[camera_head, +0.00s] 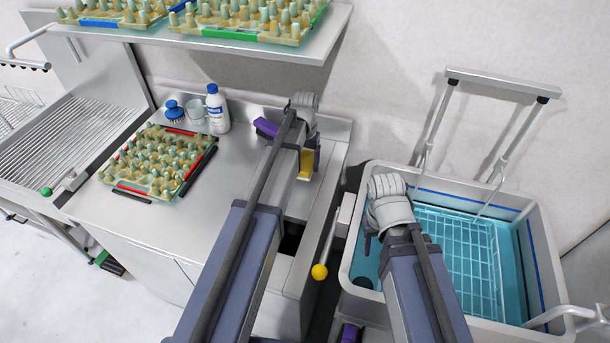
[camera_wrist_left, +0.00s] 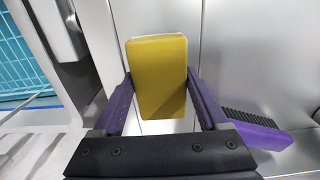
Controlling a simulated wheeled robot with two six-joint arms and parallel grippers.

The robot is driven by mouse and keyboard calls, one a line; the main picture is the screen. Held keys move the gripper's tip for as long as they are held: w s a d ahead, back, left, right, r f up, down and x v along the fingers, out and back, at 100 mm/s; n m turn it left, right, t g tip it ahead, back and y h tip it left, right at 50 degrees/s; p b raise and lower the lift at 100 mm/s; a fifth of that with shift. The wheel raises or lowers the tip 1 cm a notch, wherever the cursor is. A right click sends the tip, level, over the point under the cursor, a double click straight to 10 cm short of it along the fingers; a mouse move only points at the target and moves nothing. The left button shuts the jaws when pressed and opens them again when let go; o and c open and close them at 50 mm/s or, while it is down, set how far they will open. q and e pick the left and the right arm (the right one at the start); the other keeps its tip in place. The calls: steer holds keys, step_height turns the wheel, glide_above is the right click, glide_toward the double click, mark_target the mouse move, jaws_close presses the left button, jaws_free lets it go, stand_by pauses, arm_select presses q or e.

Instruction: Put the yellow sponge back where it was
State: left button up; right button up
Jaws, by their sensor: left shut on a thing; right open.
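The yellow sponge (camera_head: 305,166) is a block held upright between the purple fingers of my left gripper (camera_head: 309,157). It also shows in the left wrist view (camera_wrist_left: 158,75), with one finger of my left gripper (camera_wrist_left: 160,88) on each side. It is over the right end of the steel counter, near the back ledge. I cannot tell whether its lower end touches the steel. My right gripper (camera_head: 369,240) is over the left side of the blue-water sink, open, its fingers mostly hidden by my arm.
A purple and black tool (camera_head: 266,128) lies close beside my left gripper. The sink (camera_head: 545,245) is at right. A shelf (camera_head: 310,50) hangs above.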

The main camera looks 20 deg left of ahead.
arm_select(q)
steer(key=shift+f, duration=0.1)
step_height(320, 180, down, 3)
steer(key=b, duration=0.3)
steer(key=shift+f+b, duration=0.2)
steer(key=shift+b, duration=0.15)
steer(key=shift+f, duration=0.2)
steer(key=o, duration=1.3)
steer(key=shift+o, duration=0.2)
steer(key=shift+r, duration=0.15)
